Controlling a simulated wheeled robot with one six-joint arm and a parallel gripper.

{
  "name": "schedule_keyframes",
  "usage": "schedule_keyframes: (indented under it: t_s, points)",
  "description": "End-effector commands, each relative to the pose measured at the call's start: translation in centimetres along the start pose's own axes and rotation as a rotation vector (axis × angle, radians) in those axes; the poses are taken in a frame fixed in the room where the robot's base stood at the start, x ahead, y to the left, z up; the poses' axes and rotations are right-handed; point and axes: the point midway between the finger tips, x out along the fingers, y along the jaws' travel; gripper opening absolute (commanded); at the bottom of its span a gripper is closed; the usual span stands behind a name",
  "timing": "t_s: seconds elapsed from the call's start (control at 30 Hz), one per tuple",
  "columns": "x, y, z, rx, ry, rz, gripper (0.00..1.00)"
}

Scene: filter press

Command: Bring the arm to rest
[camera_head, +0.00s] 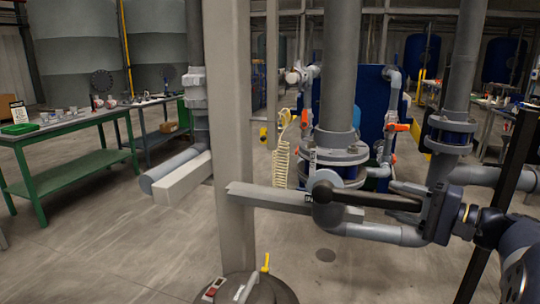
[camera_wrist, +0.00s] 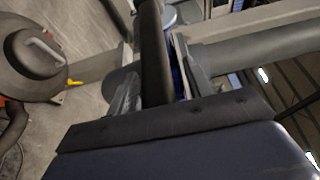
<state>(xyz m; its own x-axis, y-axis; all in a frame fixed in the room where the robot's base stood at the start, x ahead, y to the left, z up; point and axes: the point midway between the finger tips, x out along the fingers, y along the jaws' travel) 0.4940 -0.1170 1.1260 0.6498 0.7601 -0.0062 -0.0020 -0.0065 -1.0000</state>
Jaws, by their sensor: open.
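My gripper (camera_head: 428,212) is at the right of the head view, turned toward the left, at the end of my arm (camera_head: 515,255). It is open. In the wrist view its two fingers stand apart, with a dark round bar (camera_wrist: 152,50) running between them. The bar also shows in the head view (camera_head: 375,199), reaching from my gripper left to a grey rounded joint (camera_head: 324,213) by the pale post. I cannot tell whether the fingers touch the bar.
A pale post (camera_head: 232,130) rises in front, with a dark domed vessel (camera_head: 262,290) at its foot. Grey pipes (camera_head: 340,75) and flanges crowd the middle and right. A green workbench (camera_head: 75,128) stands at left. The floor at lower left is clear.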

Motion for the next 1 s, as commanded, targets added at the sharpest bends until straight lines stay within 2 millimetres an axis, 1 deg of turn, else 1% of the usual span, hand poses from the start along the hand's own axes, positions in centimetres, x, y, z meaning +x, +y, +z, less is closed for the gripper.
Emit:
schedule_keyframes:
  t_s: [0.27, 0.33, 0.47, 0.7, 0.97, 1.0]
  points:
    - [-0.1, 0.6, 0.0, 0.008, -0.001, -0.017, 0.49]
    - [-0.6, 0.4, 0.0, 0.009, 0.001, -0.02, 0.49]
    - [-2.3, 0.5, -0.1, 0.009, 0.003, -0.02, 0.49]
    - [-6.6, 0.6, -0.1, 0.011, 0.004, -0.02, 0.49]
    - [-11.1, 0.8, -0.1, 0.012, 0.002, -0.019, 0.49]
    - [-10.0, 0.7, 0.1, 0.011, -0.006, -0.019, 0.49]
